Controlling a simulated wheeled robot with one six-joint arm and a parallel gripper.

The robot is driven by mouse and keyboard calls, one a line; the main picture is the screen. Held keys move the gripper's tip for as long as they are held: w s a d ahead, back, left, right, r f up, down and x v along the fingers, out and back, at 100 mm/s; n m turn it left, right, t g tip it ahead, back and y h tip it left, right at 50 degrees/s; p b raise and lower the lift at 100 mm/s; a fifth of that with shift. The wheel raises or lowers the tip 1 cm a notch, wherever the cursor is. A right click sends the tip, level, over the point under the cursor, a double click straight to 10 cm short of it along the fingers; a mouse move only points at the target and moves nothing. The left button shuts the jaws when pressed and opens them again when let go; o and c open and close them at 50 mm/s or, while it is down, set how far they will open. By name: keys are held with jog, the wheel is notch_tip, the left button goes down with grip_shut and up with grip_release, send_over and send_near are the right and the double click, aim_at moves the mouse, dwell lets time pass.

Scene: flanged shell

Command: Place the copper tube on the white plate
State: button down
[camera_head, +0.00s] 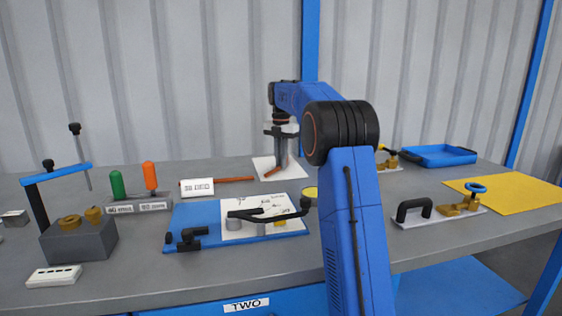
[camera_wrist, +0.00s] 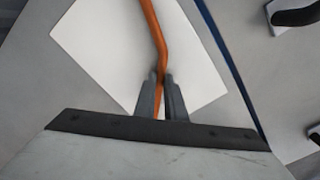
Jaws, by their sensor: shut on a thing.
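The copper tube (camera_wrist: 150,22) is a thin orange-brown rod with a slight bend. In the wrist view it runs from the top edge down between the two fingers of my gripper (camera_wrist: 161,80), which is shut on it. The white plate (camera_wrist: 90,50) is a flat white sheet behind the tube and fingers. In the head view my gripper (camera_head: 281,165) points down over the white plate (camera_head: 264,164) at the back of the table. A short piece of the copper tube (camera_head: 272,172) shows by the fingertips. Whether the tube touches the plate cannot be told.
A blue board (camera_head: 186,220) with black fittings lies in front. A blue tray (camera_head: 438,156) and a yellow sheet (camera_head: 512,194) are at right.

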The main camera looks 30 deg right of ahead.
jog(key=shift+f, duration=0.1)
jog(key=c, duration=1.8)
grip_release()
notch_tip(320, 180, up, 12)
jog(key=shift+r, duration=0.1)
